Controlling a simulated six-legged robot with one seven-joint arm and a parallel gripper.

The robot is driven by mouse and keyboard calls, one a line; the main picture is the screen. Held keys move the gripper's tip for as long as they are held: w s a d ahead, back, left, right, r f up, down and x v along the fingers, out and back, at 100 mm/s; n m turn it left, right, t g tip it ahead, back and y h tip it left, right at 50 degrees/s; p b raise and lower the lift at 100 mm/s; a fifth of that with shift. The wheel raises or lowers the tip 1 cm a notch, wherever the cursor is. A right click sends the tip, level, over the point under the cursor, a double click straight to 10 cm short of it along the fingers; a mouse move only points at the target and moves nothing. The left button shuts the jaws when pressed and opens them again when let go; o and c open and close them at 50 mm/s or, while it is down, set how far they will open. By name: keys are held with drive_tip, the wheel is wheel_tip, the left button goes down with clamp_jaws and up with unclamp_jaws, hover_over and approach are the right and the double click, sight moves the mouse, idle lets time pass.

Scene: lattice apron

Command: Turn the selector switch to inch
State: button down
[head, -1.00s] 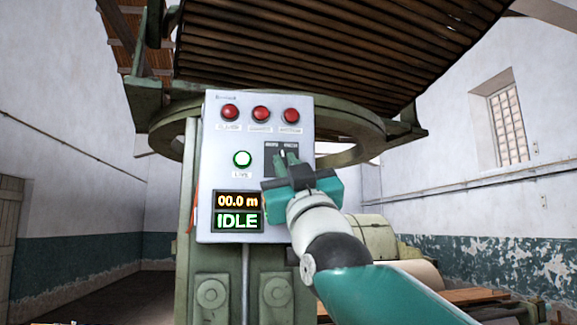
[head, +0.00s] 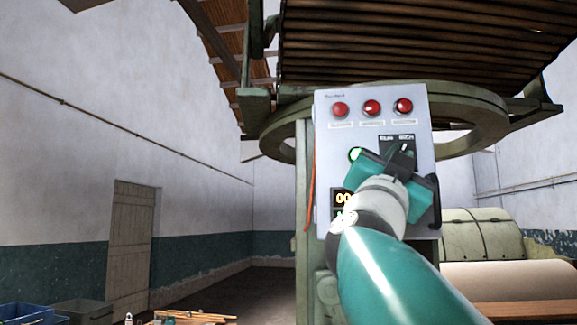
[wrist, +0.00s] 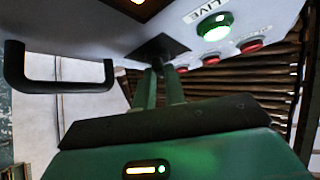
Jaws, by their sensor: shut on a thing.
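The selector switch (head: 397,141) is on a black plate on the grey control panel, under two small labels that seem to read RUN and INCH. My gripper (head: 401,153) is at this plate, with its green fingers shut on the switch's knob. The fingers cover most of the knob, so its pointing direction cannot be told. In the wrist view the fingertips (wrist: 159,72) meet at the dark switch plate (wrist: 158,46), and the knob shows only as a dark bit between them.
Three red lamps (head: 372,107) sit above the switch and a lit green lamp (head: 355,154) to its left. A black handle (wrist: 58,88) stands out from the panel's side.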

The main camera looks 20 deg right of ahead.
drive_tip(key=shift+w+a+r+m+g, duration=0.1)
drive_tip(key=shift+m+g, duration=2)
drive_tip(key=shift+m, duration=0.2)
drive_tip(key=c, duration=1.5)
unclamp_jaws()
drive_tip(key=shift+o, duration=0.2)
drive_tip(key=shift+a, duration=0.1)
drive_tip(key=v, duration=1.3)
drive_tip(key=shift+a, duration=0.3)
